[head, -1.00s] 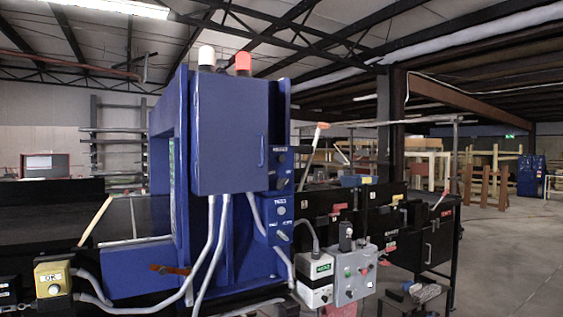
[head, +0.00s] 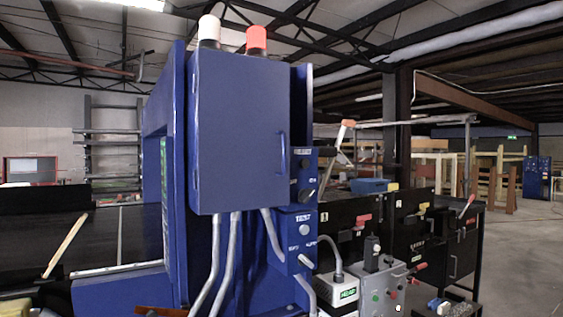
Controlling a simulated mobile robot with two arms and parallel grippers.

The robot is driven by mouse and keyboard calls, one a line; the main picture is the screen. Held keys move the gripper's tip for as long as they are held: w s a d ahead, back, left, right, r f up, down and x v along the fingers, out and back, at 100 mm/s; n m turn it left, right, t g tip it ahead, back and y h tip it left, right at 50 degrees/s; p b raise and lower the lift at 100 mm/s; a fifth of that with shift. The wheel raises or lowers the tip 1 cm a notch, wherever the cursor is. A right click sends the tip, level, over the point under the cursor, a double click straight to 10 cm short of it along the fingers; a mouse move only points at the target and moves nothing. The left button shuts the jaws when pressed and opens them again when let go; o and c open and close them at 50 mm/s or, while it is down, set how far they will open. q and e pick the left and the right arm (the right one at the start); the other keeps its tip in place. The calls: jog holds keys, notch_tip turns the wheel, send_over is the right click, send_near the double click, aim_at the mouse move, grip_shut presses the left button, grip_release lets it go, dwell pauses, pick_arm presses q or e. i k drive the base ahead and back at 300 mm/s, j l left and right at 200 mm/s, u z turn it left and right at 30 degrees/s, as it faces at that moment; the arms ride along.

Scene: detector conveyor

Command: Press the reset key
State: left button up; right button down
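A blue detector cabinet (head: 238,130) stands at the centre of the head view, closer than before. On its right side is a small dark-blue control box (head: 304,175) with a black key-like switch (head: 303,194) on its face. The label above it is too small to read surely, but may say RESET. Below it is a second blue box (head: 303,240) labelled TEST, with a pale round button (head: 305,229). Neither of my grippers is in view.
A white box (head: 338,293) with a green label and a grey control box (head: 380,285) with a joystick stand at lower right. Grey conduits (head: 218,265) hang below the cabinet. The conveyor (head: 115,236) is at left. Open floor (head: 525,240) lies at right.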

aim_at(304, 163)
jog(key=i+j, duration=0.15)
jog(key=i, duration=0.3)
jog(key=i+j+u, duration=0.1)
jog(key=i, duration=0.35)
jog(key=i+j, duration=0.2)
jog(key=i, duration=0.3)
jog(key=u, duration=0.05)
